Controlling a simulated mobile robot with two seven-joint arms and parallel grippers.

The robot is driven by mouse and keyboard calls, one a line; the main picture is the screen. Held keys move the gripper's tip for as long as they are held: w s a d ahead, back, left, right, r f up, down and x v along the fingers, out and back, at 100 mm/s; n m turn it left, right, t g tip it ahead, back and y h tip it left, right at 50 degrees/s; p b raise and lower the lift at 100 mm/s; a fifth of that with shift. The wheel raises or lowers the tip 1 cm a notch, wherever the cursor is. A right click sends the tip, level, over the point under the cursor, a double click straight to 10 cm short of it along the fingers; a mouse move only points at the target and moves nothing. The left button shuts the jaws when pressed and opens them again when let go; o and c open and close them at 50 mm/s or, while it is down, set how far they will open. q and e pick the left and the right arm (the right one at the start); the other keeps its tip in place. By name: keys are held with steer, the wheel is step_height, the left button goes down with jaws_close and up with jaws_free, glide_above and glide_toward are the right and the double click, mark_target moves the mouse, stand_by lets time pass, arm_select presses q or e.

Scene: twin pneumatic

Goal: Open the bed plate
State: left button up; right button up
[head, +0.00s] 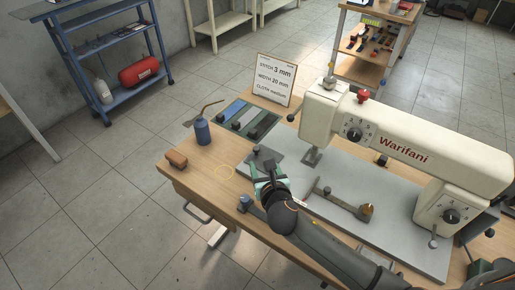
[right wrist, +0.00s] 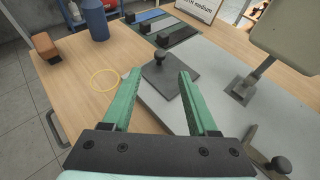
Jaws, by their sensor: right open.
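The bed plate (right wrist: 183,78) is a dark grey square plate with a black knob (right wrist: 160,58), set at the left end of the sewing machine's pale grey bed (right wrist: 230,125). It lies flat in the right wrist view. In the head view the plate (head: 270,154) is partly covered by my right gripper (head: 264,174). In the right wrist view my right gripper (right wrist: 159,74) is open and empty, its green fingers spread to either side of the knob's line. The fingertips look just short of the knob; the exact gap is unclear. My left gripper is not in view.
The cream sewing machine (head: 400,140) stands right of the plate. A blue bottle (head: 202,133), a brown block (head: 176,159) and a yellow ring (head: 224,171) sit on the wooden table's left. Cloth strips (head: 248,120) and a sign (head: 275,80) stand behind.

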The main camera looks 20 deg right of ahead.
mark_target(256, 149)
steer(key=b+x, duration=0.1)
steer(key=x, duration=0.8)
steer(key=shift+s+b, duration=0.1)
steer(key=shift+b, duration=0.2)
steer(key=shift+w+d+f, duration=0.1)
steer(key=shift+w+f, duration=0.2)
steer(key=shift+w, duration=0.35)
jaws_close()
stand_by(0.4)
